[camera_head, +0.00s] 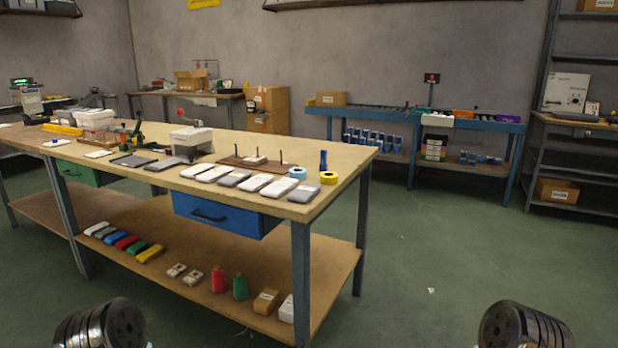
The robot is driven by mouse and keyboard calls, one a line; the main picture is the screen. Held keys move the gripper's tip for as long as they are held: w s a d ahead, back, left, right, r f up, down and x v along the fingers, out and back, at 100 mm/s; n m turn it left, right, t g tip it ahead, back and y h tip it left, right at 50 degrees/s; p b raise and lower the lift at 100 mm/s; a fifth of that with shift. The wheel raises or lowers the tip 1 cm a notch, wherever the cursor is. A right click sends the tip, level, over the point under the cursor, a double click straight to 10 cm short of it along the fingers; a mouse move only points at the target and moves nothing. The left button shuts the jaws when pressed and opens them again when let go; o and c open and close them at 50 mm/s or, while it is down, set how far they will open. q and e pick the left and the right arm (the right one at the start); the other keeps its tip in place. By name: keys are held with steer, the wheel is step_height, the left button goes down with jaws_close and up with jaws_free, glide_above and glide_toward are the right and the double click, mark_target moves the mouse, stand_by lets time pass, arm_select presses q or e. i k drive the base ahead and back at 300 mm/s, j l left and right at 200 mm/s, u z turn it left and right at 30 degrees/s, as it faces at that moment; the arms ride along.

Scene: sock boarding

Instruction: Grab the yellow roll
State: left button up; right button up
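The yellow roll (328,178) lies flat near the right end of the wooden workbench top, close to its front right corner. A blue upright object (323,160) stands just behind it, and a light blue roll (297,173) lies to its left. Dark rounded parts of my two arms show at the bottom left and bottom right edges, well short of the bench. Neither gripper's fingers show in this view. Nothing is touching the yellow roll except the bench under it, as far as I can see.
The workbench (345,160) carries a row of white and grey folded packs (275,187) left of the rolls and a wooden board with pegs (240,165) behind. A blue drawer (215,213) hangs under its top. The green floor right of the bench is open.

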mark_target(326, 178)
steer(key=u, duration=0.3)
steer(key=i+l+u, duration=0.15)
steer(key=l+u, duration=0.8)
steer(key=i+l, duration=0.05)
